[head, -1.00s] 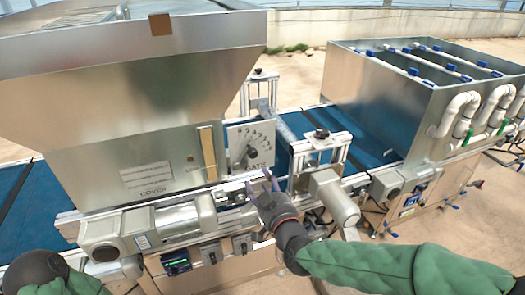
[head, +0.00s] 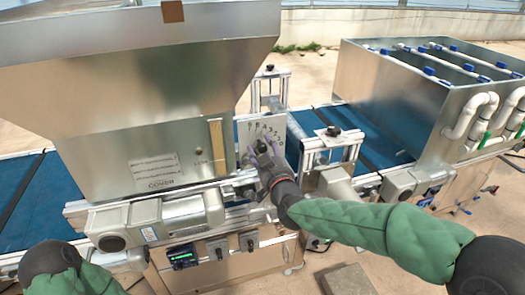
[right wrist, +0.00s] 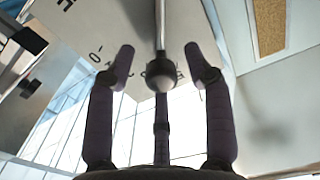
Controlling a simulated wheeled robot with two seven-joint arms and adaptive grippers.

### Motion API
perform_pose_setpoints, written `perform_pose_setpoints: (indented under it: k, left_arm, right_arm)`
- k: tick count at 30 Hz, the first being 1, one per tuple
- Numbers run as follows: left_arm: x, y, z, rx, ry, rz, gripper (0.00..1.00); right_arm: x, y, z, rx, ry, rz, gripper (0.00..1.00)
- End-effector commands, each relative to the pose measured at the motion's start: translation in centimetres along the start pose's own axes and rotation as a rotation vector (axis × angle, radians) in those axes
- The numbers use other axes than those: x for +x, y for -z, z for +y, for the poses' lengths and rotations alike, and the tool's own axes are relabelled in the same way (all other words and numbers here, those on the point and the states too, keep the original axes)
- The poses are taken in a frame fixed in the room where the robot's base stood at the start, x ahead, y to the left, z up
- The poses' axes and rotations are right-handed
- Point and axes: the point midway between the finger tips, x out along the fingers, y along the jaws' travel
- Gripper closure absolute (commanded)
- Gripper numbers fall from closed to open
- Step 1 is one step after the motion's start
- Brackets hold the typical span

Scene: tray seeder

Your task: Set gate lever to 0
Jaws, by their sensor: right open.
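The gate plate (head: 262,125) is a pale panel with a dial of black digits on the front of the seeder, right of the hopper. My right gripper (head: 259,155) is in front of it and covers the lever and the lower part of the dial in the head view. In the right wrist view, the gate lever (right wrist: 162,73) is a thin metal rod ending in a dark rounded knob. The open fingers of my right gripper (right wrist: 160,66) stand around the knob, with visible gaps to either side. The setting the lever points at cannot be read. My left gripper is out of view.
The metal hopper (head: 150,100) stands left of the plate. A bracket with a black knob (head: 333,131) stands to the right over the blue belt (head: 375,145). A large metal bin (head: 395,95) with pipes is farther right. A motor housing (head: 180,213) lies along the front rail.

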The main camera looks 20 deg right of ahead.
Motion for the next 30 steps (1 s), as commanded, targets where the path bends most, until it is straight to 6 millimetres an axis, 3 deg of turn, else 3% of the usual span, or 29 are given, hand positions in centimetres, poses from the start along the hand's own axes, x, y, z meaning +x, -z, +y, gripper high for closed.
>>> perform_pose_setpoints:
  k: [12,13,18,30]
  left_arm:
    - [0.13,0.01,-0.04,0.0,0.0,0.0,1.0]
    - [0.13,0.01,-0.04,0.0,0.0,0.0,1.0]
    - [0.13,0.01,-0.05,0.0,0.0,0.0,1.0]
    - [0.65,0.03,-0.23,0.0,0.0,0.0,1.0]
  right_arm:
    - [0.86,0.03,0.0,0.0,0.0,0.0,0.48]
    - [0.85,0.03,0.0,0.0,0.0,0.0,0.51]
    - [0.84,0.02,-0.01,0.0,0.0,0.0,0.99]
    - [0.83,-0.42,-0.27,0.036,0.002,-0.003,1.0]
